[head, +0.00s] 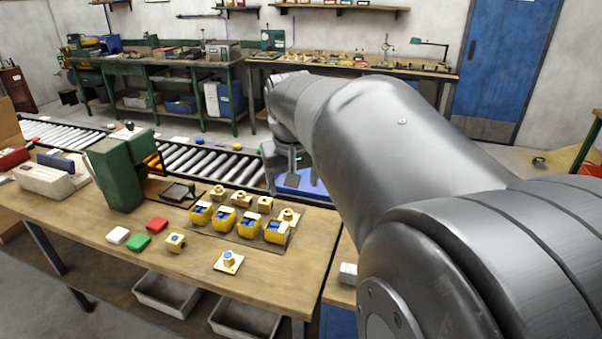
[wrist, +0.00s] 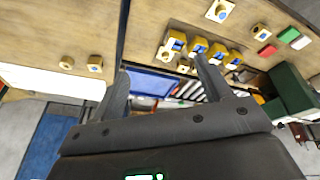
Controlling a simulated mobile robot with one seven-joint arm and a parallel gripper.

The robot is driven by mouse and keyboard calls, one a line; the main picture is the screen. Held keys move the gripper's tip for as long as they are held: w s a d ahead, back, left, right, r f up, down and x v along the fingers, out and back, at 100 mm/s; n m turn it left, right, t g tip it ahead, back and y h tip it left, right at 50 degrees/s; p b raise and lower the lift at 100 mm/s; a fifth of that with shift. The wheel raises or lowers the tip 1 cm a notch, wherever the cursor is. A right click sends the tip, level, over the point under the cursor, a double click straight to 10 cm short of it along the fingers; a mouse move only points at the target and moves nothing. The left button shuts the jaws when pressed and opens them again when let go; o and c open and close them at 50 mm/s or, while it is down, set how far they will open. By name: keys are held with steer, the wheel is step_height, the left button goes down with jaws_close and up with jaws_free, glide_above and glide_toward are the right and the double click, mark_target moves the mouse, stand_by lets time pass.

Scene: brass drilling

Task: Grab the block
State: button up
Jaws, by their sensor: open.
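Several small brass blocks stand on the wooden bench in the head view. One (head: 175,242) is near the green block, one on a square base (head: 229,261) is nearer the front edge, and others (head: 241,199) stand in a row behind. I cannot tell which block is meant. A red block (head: 157,224), a green block (head: 138,242) and a white block (head: 118,235) lie to the left. My gripper (wrist: 161,66) is open and empty; in the head view my arm partly hides it. Two brass pieces (wrist: 95,63) also show at left in the wrist view.
Yellow holders with blue tops (head: 222,219) stand in a row on the bench. A green machine (head: 117,171) stands at left. A roller conveyor (head: 205,161) runs behind, with a blue tray (head: 300,182) near my gripper. The bench front is mostly clear.

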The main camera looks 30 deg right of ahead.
steer(key=w+d+f+m+g, duration=0.1)
steer(key=w+d+f, duration=0.1)
steer(key=w+d, duration=0.5)
steer(key=w+d+f+m+g, duration=0.1)
steer(key=w+d+f, duration=0.25)
steer(key=d, duration=0.65)
steer(key=d+f, duration=0.3)
steer(key=d, duration=0.3)
steer(key=w+d+f+m+y, duration=0.1)
steer(key=d+f, duration=0.2)
steer(key=d, duration=0.3)
steer(key=w+d+f+m+g, duration=0.1)
steer(key=d+f, duration=0.3)
steer(key=d, duration=0.2)
steer(key=shift+w, duration=0.25)
step_height(320, 180, down, 11)
steer(key=shift+w+r, duration=0.1)
steer(key=shift+r, duration=0.05)
steer(key=shift+c, duration=0.5)
steer(key=c, duration=1.3)
steer(key=shift+r, duration=0.1)
steer(key=shift+c, duration=0.6)
